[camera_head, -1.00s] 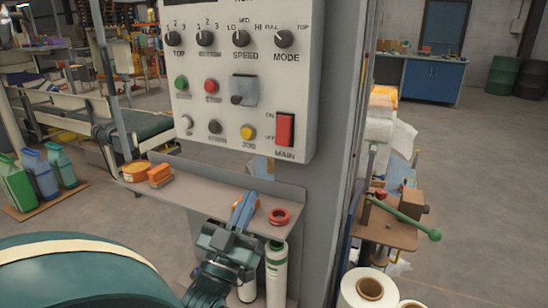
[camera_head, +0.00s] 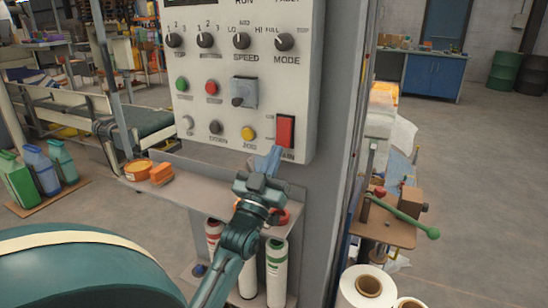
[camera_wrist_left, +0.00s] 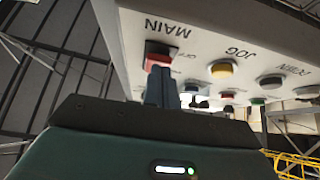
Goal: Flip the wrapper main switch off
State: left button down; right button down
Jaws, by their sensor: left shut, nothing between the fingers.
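The wrapper main switch is a red rocker (camera_head: 285,131) at the lower right of the pale control panel (camera_head: 262,70), above the label MAIN. The ON and OFF marks stand to its left. My left gripper (camera_head: 273,153) is shut and empty, its blue fingertips just below the rocker and over part of the MAIN label. In the left wrist view the red rocker (camera_wrist_left: 160,54) shows right beyond the shut fingers (camera_wrist_left: 161,84). I cannot tell whether the tips touch it. My right gripper is not in view.
Near the rocker are a yellow button (camera_head: 248,133), a dark button (camera_head: 215,127) and a grey flap (camera_head: 244,91). A green-handled lever (camera_head: 408,216) stands at right.

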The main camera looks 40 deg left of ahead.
pick_arm(q)
jog(key=shift+f, duration=0.1)
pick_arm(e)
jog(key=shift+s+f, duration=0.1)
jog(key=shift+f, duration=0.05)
pick_arm(q)
jog(key=b, duration=0.2)
jog(key=w+t+b, duration=0.1)
jog(key=b, duration=0.1)
jog(key=shift+w+a+f, duration=0.15)
jog(key=shift+a+f, duration=0.05)
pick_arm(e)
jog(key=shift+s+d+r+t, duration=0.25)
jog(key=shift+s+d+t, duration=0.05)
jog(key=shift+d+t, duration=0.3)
pick_arm(q)
jog(key=shift+f, duration=0.1)
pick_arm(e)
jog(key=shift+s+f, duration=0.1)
